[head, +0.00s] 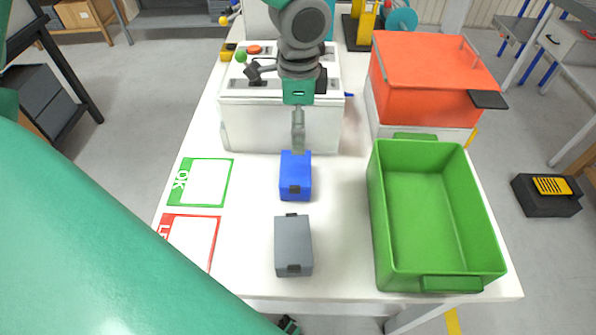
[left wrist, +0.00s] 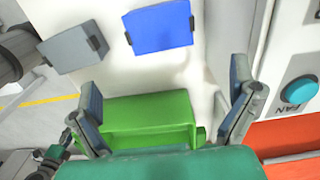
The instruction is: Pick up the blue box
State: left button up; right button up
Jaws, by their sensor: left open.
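The blue box (head: 296,174) lies on the white table, in front of the white machine. It also shows at the top of the left wrist view (left wrist: 160,27), with a dark latch on its side. My left gripper (head: 298,146) is above the table at the box's far end in the head view, pointing down. In the left wrist view its two fingers (left wrist: 168,108) are spread wide with nothing between them. The blue box lies outside the fingers there, so the gripper appears apart from it.
A grey box (head: 293,245) lies nearer than the blue one. A green bin (head: 378,235), empty, stands at right, with an orange case (head: 430,75) behind it. The white machine (head: 270,125) stands close behind the gripper. Green (head: 199,182) and red-edged (head: 190,240) cards lie at left.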

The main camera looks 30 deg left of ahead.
pick_arm(q)
send_over(298, 168)
notch_tip(298, 168, down, 8)
jog(key=shift+w+d+f+b, duration=0.1)
jog(key=shift+f+b, duration=0.05)
jog(key=shift+b, duration=0.2)
jog(key=shift+d+f, duration=0.15)
jog(key=shift+f, duration=0.25)
jog(key=f, duration=0.2)
jog(key=a+f, duration=0.1)
jog(key=f, duration=0.2)
jog(key=shift+a, duration=0.15)
jog(key=shift+d+r, duration=0.1)
jog(key=shift+d, duration=0.25)
jog(key=c, duration=1)
